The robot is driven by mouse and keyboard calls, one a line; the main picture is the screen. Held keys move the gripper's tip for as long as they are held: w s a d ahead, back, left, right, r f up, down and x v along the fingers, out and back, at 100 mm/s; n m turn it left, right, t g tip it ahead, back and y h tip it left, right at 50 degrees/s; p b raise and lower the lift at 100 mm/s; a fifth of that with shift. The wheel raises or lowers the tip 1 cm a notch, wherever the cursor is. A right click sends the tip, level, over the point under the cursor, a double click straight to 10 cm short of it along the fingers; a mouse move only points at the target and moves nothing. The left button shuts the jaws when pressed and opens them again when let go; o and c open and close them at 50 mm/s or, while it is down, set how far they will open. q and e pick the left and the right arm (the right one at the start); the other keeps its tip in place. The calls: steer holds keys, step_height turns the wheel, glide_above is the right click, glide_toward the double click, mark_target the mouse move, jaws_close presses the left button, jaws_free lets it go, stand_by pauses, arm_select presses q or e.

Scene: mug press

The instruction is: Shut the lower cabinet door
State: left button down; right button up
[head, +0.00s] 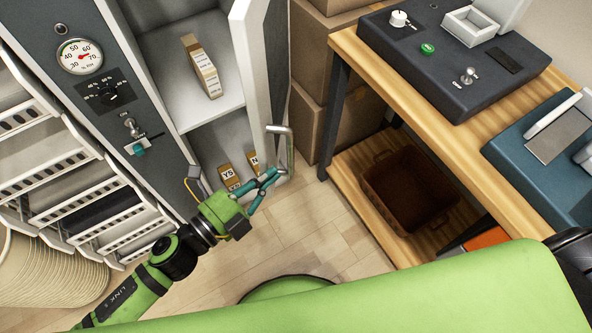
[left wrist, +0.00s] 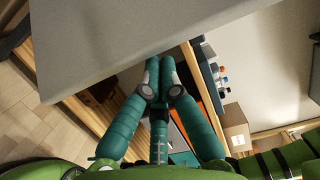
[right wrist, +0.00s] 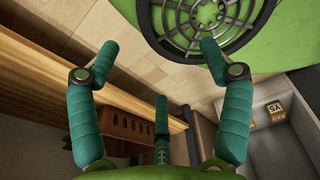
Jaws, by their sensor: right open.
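The lower cabinet door (head: 262,75) is white and stands open, swung out from the grey cabinet (head: 158,95). A silver bar handle (head: 289,150) is on it. My left gripper (head: 276,174) is at the lower end of the handle; I cannot tell if it touches. In the left wrist view its fingers (left wrist: 159,66) are drawn together with nothing seen between them, right by a grey panel (left wrist: 150,35). My right gripper (right wrist: 155,55) shows in the right wrist view, its fingers spread wide and empty.
Small labelled boxes stand inside the cabinet, one on the shelf (head: 203,68) and others (head: 228,177) below. A wooden bench (head: 425,125) with a brown crate (head: 395,200) is on the right. Cardboard boxes (head: 340,110) stand behind the door. Bare floor (head: 300,225) lies in front.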

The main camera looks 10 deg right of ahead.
arm_select(q)
steer(key=w+a+m+g+b, duration=0.1)
steer(key=w+a+b, duration=0.3)
steer(key=w+a, duration=0.3)
steer(key=w+a+m+g+h+b, duration=0.1)
steer(key=w+a+b, duration=0.4)
steer(key=a, duration=0.8)
steer(key=w+g, duration=0.1)
steer(key=w, duration=0.1)
steer(key=shift+w+h, duration=0.3)
arm_select(e)
steer(key=w+a+f+t, duration=0.1)
steer(key=w+f+t, duration=0.1)
steer(key=w, duration=1.3)
steer(key=shift+w+a, duration=0.15)
steer(key=shift+a, duration=0.2)
arm_select(q)
steer(key=shift+f, duration=0.1)
